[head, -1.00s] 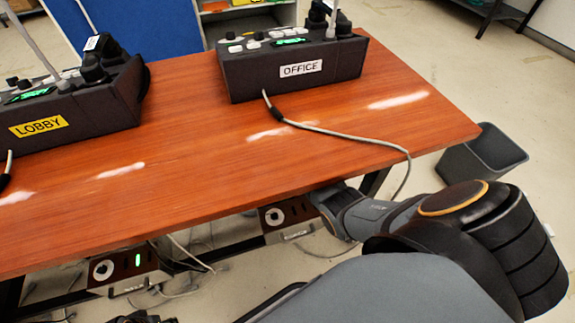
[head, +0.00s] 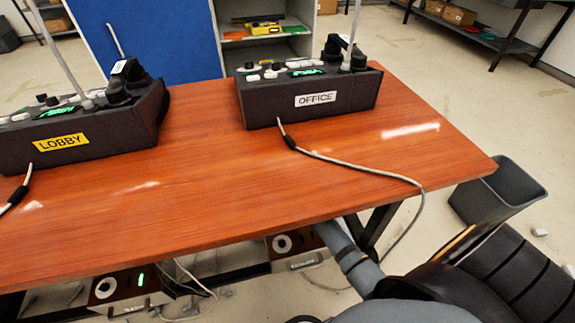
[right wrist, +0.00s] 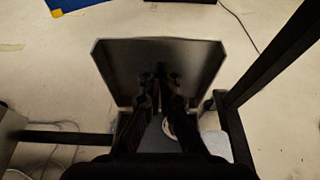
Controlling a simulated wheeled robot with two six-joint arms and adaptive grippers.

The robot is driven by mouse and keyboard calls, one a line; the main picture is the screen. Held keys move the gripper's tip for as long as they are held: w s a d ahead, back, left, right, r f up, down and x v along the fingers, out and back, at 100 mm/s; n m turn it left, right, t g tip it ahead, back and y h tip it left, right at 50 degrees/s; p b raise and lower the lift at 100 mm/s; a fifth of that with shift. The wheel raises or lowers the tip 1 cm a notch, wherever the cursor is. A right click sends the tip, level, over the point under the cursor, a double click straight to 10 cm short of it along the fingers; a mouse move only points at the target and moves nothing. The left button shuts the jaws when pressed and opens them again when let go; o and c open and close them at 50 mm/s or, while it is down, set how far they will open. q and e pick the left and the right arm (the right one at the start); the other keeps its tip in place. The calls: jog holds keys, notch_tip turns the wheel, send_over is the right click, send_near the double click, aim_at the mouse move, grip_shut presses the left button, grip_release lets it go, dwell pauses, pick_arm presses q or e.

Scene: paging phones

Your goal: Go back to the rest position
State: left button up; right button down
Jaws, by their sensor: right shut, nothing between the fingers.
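My right gripper (right wrist: 162,88) shows in the right wrist view, its two dark fingers close together with nothing held. It is over or in front of a dark grey box-like panel (right wrist: 200,60); I cannot tell whether they touch. In the head view my right forearm reaches under the table's right front edge, and the table hides the gripper. My left gripper is not in view. The LOBBY phone (head: 85,130) and the OFFICE phone (head: 310,98) stand on the wooden table (head: 260,180).
A unit with a green light (head: 130,285) and another unit (head: 295,245) hang under the table. A grey cable (head: 370,172) runs over the table's right front edge. A grey bin (head: 505,190) stands on the floor at right. A dark table leg (head: 378,225) is near my right arm.

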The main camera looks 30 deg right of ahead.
jog(key=shift+s+a+r, duration=0.1)
jog(key=shift+s+r, duration=0.05)
jog(key=shift+s, duration=0.15)
